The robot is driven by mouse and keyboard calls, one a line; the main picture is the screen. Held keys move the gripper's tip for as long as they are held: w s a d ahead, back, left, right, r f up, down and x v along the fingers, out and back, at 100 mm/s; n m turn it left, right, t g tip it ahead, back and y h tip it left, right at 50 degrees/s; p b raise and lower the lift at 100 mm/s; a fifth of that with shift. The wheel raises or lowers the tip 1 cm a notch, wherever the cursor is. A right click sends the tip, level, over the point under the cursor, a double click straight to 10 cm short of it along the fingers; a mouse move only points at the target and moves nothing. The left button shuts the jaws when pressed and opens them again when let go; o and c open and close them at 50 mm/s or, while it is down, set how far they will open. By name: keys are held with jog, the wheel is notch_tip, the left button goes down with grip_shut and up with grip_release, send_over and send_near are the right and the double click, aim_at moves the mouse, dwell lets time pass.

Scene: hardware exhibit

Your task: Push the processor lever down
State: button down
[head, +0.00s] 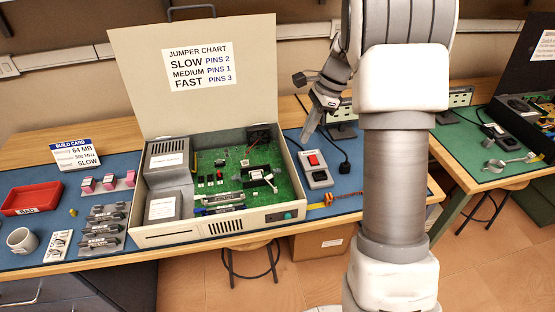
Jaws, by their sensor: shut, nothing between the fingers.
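The open computer case (210,235) sits on the blue mat with its lid raised. Inside it, a green circuit board (228,160) carries a white processor socket (258,174) toward the right side. A thin pale piece at the socket's right edge looks like the processor lever (273,181); it is too small to tell its angle. My gripper (307,134) is shut and empty, pointing down above the mat just right of the case. It is apart from the socket and lever.
A grey box with a red switch (315,168) stands right of the case, below my gripper. The raised lid (195,100) stands behind the board. Grey drive boxes (165,175) fill the case's left side.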

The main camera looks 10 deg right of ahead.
jog(key=shift+w+d+f, duration=0.1)
jog(key=shift+w+f, duration=0.15)
jog(key=shift+f, duration=0.1)
jog(key=a+r+b+x, duration=0.1)
jog(key=a+x, duration=0.1)
jog(key=x, duration=1)
jog(key=shift+a+f, duration=0.3)
jog(key=shift+a, duration=0.2)
